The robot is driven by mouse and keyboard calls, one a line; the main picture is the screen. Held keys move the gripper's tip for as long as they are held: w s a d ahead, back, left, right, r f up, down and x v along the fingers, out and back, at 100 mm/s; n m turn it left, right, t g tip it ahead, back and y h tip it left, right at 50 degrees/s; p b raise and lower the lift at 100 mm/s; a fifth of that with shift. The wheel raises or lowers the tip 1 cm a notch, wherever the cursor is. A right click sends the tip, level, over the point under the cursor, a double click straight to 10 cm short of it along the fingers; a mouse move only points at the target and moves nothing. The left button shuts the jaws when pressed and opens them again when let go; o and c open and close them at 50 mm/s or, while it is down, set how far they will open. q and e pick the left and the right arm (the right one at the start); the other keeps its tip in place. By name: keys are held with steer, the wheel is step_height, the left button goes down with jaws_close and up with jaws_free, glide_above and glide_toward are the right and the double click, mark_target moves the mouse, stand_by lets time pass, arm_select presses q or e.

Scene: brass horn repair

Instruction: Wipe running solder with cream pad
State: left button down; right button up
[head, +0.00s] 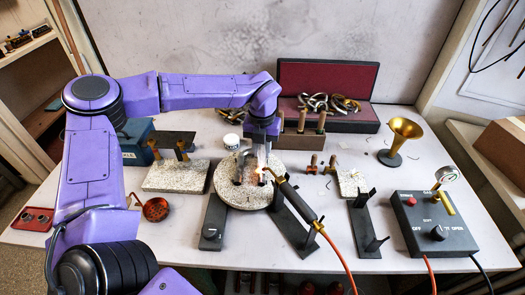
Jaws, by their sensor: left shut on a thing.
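My left gripper (262,143) reaches down from above over the round speckled board (228,194). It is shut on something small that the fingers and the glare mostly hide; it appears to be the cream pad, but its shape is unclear. Just below the fingers, a bright orange glow sits at the nozzle of the torch (295,199), which points up-left at the work on the board. A greyish metal part (245,160) stands on the board beside the fingers. Running solder cannot be made out. My right gripper is not in view.
Dark metal stands (214,222) flank the board in front. A control box (433,226) with gauge and knob is at right, near a brass bell (400,136).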

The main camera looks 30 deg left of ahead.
arm_select(q)
steer(key=shift+w+a, duration=0.1)
steer(key=shift+w, duration=0.1)
steer(key=shift+s, duration=0.1)
steer(key=shift+s+d, duration=0.5)
steer(key=shift+s, duration=0.35)
steer(key=shift+w+a+r+p, duration=0.15)
steer(key=shift+w+a+p, duration=0.15)
steer(key=shift+w, duration=0.3)
steer(key=shift+w+a+r+p, duration=0.15)
steer(key=shift+w+a, duration=0.2)
steer(key=shift+w, duration=0.2)
step_height(320, 180, up, 8)
steer(key=p, duration=0.6)
steer(key=shift+r, duration=0.15)
steer(key=shift+f, duration=0.2)
